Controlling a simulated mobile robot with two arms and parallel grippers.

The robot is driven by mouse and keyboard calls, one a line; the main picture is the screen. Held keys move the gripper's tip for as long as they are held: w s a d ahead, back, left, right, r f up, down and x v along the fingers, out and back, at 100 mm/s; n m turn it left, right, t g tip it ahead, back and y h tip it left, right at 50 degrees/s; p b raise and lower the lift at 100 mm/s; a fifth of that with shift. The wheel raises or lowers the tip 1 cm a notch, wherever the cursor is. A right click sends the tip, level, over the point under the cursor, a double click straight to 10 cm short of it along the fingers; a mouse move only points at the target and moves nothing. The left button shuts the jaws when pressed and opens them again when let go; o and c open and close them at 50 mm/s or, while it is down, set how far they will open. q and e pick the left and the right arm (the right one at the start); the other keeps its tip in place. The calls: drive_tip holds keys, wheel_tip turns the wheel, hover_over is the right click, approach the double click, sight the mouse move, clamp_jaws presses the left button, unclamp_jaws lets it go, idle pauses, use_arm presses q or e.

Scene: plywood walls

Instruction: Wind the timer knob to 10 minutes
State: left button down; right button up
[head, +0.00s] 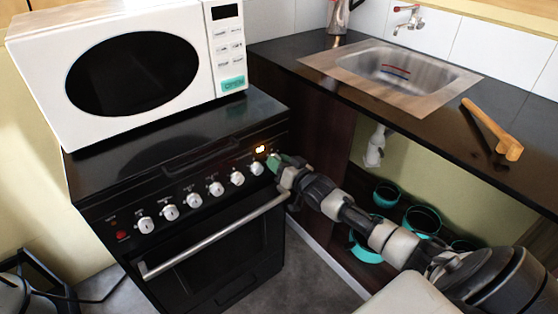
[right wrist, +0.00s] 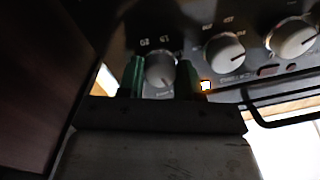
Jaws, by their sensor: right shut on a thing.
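The black stove (head: 200,190) has a row of white knobs on its front panel. The timer knob at the right end of the row is hidden by my right gripper (head: 276,163) in the head view. In the right wrist view a light grey knob (right wrist: 160,68) sits between the green fingers of my right gripper (right wrist: 161,78), one finger on each side, and the gripper is shut on it. The knob's exact setting is too small to read. My left gripper is not in view.
A white microwave (head: 130,75) stands on the stove. The oven door handle (head: 215,238) runs below the knobs. To the right is a dark counter with a metal sink (head: 400,70) and a wooden utensil (head: 492,130). Teal pots (head: 422,220) stand under the counter, behind my right arm.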

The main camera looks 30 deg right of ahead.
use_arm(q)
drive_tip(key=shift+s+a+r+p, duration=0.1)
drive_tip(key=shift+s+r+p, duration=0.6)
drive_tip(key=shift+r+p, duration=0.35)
use_arm(e)
drive_tip(key=n+h, duration=0.1)
drive_tip(key=n, duration=1.5)
drive_tip(key=shift+a, duration=0.1)
drive_tip(key=shift+n, duration=0.4)
drive_tip(key=o, duration=0.9)
use_arm(q)
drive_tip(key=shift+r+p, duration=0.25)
drive_tip(key=shift+p, duration=0.1)
use_arm(e)
drive_tip(key=s, duration=1.1)
drive_tip(key=shift+d+r, duration=0.25)
drive_tip(key=shift+d, duration=0.1)
drive_tip(key=shift+w, duration=0.1)
